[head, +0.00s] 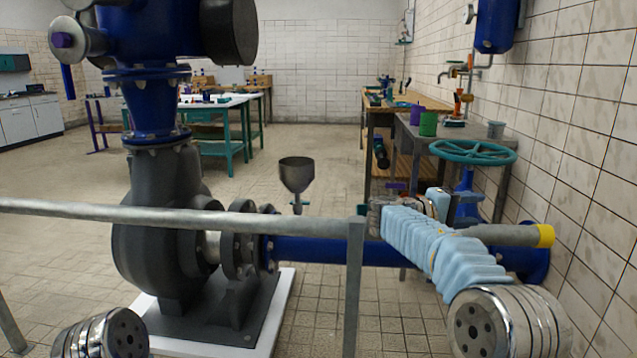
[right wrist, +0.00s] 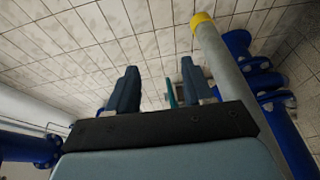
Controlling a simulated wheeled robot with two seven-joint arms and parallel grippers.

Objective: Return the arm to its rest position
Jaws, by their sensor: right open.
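My right arm comes in from the lower right of the head view in a light blue ribbed sleeve and bends. My right gripper (head: 442,204) is behind the railing, near the blue valve post under the teal handwheel (head: 472,152). In the right wrist view its two dark fingers (right wrist: 158,85) stand apart with nothing held between them. A thin teal strip and tiled wall show beyond them. Of my left arm only a metal joint shows at the lower left of the head view; its gripper is out of view.
A grey railing (head: 180,215) crosses in front of me, with a post (head: 354,285) near the middle. A yellow-capped rail end (head: 545,236) is close to my right arm. Behind stand a pump (head: 160,220), a blue pipe (head: 320,250) and a funnel (head: 296,174). The tiled wall bounds the right.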

